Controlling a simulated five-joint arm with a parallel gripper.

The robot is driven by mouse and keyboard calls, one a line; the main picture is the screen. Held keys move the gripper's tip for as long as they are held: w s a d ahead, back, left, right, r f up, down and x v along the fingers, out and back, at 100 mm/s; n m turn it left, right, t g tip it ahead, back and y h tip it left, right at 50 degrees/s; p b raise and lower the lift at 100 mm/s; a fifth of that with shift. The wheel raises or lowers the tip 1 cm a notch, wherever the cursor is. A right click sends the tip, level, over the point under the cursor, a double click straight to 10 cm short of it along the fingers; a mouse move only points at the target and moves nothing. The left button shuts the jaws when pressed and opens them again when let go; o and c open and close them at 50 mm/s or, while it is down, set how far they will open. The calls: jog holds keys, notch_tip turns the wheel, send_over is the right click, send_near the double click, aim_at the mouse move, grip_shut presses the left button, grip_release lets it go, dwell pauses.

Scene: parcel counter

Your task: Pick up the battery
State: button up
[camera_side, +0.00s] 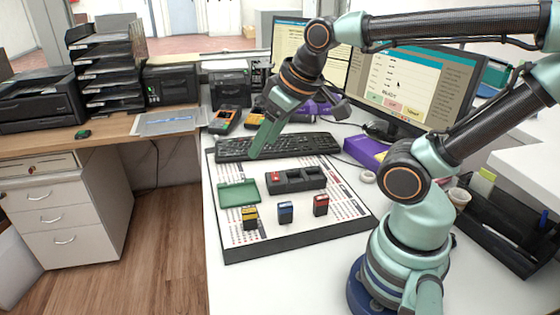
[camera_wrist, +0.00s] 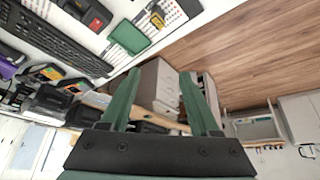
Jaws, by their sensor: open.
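Three small box-shaped blocks that look like batteries stand in a row on the front of a white board (camera_side: 235,238): a yellow and black one (camera_side: 250,217), a blue one (camera_side: 285,212) and a red and dark one (camera_side: 320,205). I cannot tell which is the battery meant. A black holder (camera_side: 297,180) with a red part at its left end lies behind them, with a green tray (camera_side: 238,194) to its left. My gripper (camera_side: 262,145) is open and empty, above the board's back edge near the keyboard. In the wrist view its green fingers (camera_wrist: 159,80) are apart with nothing between.
A black keyboard (camera_side: 275,147) lies behind the board, and monitors (camera_side: 420,85) stand further back. Handheld devices (camera_side: 225,120) and a purple box (camera_side: 365,151) are nearby. The white counter is bare in front of the board (camera_side: 300,285).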

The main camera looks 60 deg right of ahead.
jog(key=s+d+f+n+g, duration=0.1)
jog(key=d+f+n+g, duration=0.3)
jog(key=d, duration=0.4)
jog(key=n+g, duration=0.2)
jog(key=n, duration=0.3)
send_over(322, 197)
notch_tip(322, 197, down, 7)
jog(key=f, duration=0.7)
jog(key=shift+w+d, duration=0.2)
jog(key=shift+d, duration=0.05)
jog(key=f, duration=0.3)
jog(key=shift+s+a+f, duration=0.2)
jog(key=shift+f, duration=0.85)
jog(key=shift+c, duration=0.3)
grip_shut()
